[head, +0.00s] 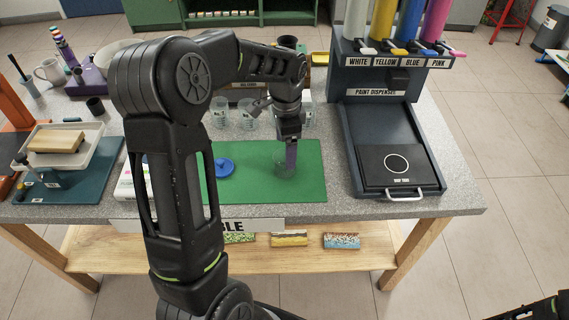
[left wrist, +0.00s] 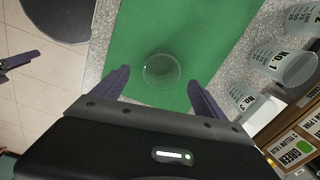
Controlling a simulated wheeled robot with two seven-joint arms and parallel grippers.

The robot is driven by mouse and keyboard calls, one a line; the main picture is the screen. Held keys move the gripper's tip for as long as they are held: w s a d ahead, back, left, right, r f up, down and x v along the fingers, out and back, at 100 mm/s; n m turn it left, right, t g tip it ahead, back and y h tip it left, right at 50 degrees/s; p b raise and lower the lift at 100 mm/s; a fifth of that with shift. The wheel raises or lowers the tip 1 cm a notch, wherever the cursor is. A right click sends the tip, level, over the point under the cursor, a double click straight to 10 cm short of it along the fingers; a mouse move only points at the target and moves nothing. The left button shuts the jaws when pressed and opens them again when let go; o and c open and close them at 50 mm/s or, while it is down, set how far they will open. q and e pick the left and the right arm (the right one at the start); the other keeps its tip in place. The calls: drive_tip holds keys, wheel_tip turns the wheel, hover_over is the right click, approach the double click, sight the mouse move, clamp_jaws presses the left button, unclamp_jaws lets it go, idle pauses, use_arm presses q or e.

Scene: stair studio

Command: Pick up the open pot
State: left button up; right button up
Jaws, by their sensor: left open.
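The open pot (head: 280,160) is a small clear round vessel on the green mat (head: 311,184), seen without a lid. In the left wrist view the pot (left wrist: 161,71) lies ahead of and between the two purple fingers of my left gripper (left wrist: 160,92), apart from both. My left gripper (head: 290,156) is open and points down over the mat, partly covering the pot in the head view. A blue lid (head: 224,166) lies on the mat to the left. Part of my right gripper (left wrist: 16,64) seems to show at the left wrist view's edge; its jaw state is unclear.
Clear graduated cups (head: 219,112) stand behind the mat; cups also show in the left wrist view (left wrist: 285,62). A paint dispenser (head: 375,92) with a dark tray stands right. A pale tray with a sponge (head: 56,141) is left. The mat's front part is free.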

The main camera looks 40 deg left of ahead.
use_arm(q)
drive_tip(key=shift+a+f+p, duration=0.2)
drive_tip(key=shift+f+p, duration=0.55)
drive_tip(key=shift+f, duration=1.85)
drive_tip(key=shift+c, duration=0.2)
clamp_jaws()
